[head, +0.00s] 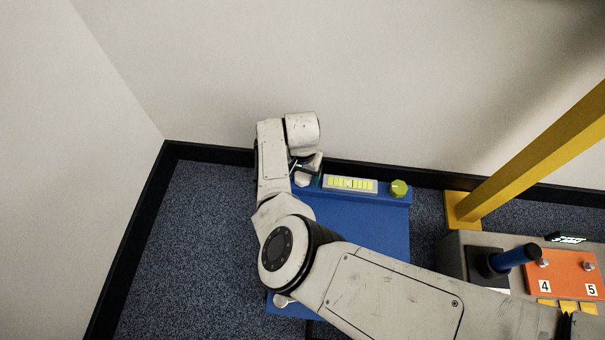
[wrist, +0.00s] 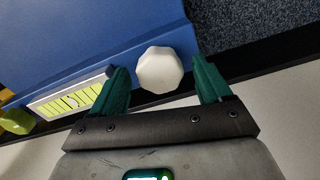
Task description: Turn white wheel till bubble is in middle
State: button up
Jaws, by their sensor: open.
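The white wheel (wrist: 159,69) is a faceted knob at the edge of the blue panel; a little of it shows in the head view (head: 303,181) under my wrist. My gripper (wrist: 161,76) is open, with one green finger on each side of the wheel and a narrow gap at each side. In the head view my gripper (head: 306,165) is partly hidden by my own wrist. The bubble level (head: 350,185) is a yellow-green striped vial in a pale frame, right of the wheel. It also shows in the wrist view (wrist: 72,100). The bubble's exact place is too small to tell.
A yellow-green knob (head: 398,188) sits at the level's right end on the blue panel (head: 365,235). The wall stands close behind. A yellow post (head: 464,207) and a console with a blue-handled lever (head: 515,257) are to the right.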

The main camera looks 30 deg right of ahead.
jog(key=shift+c, duration=0.2)
jog(key=c, duration=1)
jog(key=shift+w+d+r+n+p, duration=0.15)
jog(key=shift+w+r+n+p, duration=0.2)
jog(key=shift+p, duration=0.75)
jog(key=shift+s+n+p, duration=0.25)
jog(key=shift+n+p, duration=0.4)
jog(key=shift+p, duration=0.3)
jog(key=shift+f+n+p, duration=0.25)
jog(key=shift+n+p, duration=0.2)
jog(key=shift+n, duration=0.85)
jog(key=o, duration=1)
jog(key=shift+s, duration=0.1)
jog(key=shift+o, duration=0.2)
